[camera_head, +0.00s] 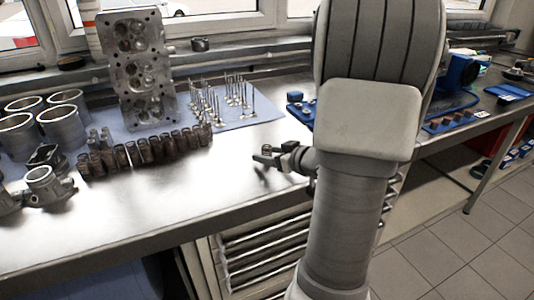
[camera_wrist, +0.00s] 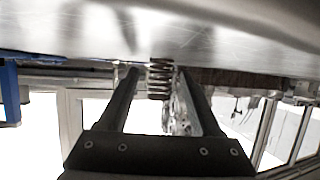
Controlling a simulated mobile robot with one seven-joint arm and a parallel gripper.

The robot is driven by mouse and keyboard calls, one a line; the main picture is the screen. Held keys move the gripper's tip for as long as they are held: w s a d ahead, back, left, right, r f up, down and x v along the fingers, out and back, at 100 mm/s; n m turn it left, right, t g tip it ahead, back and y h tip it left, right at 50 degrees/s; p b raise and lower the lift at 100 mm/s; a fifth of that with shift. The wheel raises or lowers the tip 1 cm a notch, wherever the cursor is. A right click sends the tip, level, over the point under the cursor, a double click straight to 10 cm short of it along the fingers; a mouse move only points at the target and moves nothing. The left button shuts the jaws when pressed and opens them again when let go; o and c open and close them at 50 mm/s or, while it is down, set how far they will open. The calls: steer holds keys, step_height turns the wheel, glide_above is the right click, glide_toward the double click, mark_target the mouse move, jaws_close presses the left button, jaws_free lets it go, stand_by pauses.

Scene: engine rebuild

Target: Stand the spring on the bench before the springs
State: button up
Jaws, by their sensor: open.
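A coiled metal spring (camera_wrist: 160,78) shows upright between my two fingers in the wrist view, which looks upside down with the bench at the top. My gripper (camera_wrist: 156,73) is open, with a finger on each side of the spring. A gap shows at the left finger; contact at the right cannot be told. In the head view my gripper (camera_head: 263,158) is low over the bench (camera_head: 225,175), near its front edge. The spring is too small there to make out clearly. A row of dark brown springs (camera_head: 145,152) stands to the left.
A cylinder head (camera_head: 135,70) stands behind the row. Several valves (camera_head: 222,98) stand upright on a blue mat (camera_head: 262,110). Metal cylinders (camera_head: 65,115) and pistons (camera_head: 45,185) are at the left. The bench front between the row and my gripper is clear.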

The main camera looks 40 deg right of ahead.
steer(key=p+v, duration=0.2)
steer(key=v, duration=0.8)
steer(key=shift+r+p, duration=0.15)
steer(key=shift+p, duration=0.25)
steer(key=shift+s+r, duration=0.1)
steer(key=shift+s, duration=0.4)
steer(key=shift+w, duration=0.1)
